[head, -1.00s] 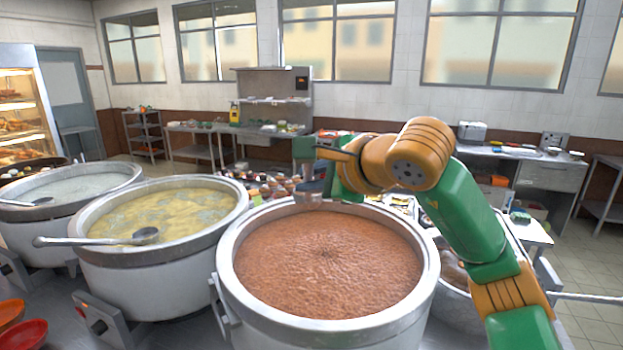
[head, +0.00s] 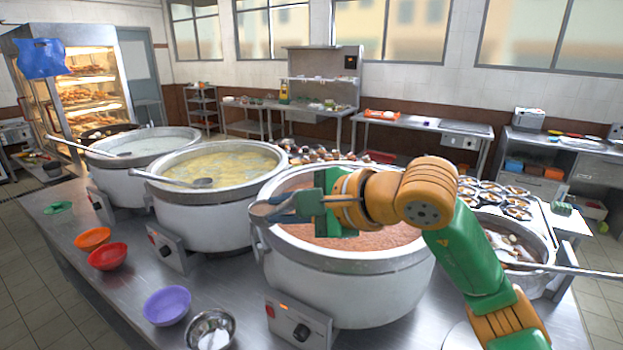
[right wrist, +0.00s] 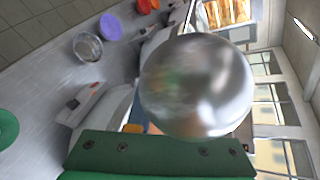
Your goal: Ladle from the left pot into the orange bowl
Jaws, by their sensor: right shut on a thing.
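The left pot (head: 140,175) stands at the far left of the row with pale, whitish congee, and a ladle (head: 85,148) rests across its rim. The orange bowl (head: 92,238) sits on the steel counter in front of it and looks empty. My right gripper (head: 303,207) is above the near left rim of the red-brown pot (head: 345,285), well right of the left pot and orange bowl. It is shut on a metal ladle (head: 268,210), whose shiny round bowl (right wrist: 196,85) fills the middle of the right wrist view. The ladle's contents are hidden. My left gripper is out of view.
A yellow congee pot (head: 205,225) with its own ladle (head: 175,181) stands between. Red (head: 107,257), purple (head: 167,305) and metal (head: 210,330) bowls line the counter front. Another pot (head: 520,245) with a long handle is at the right. The counter's left end is mostly clear.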

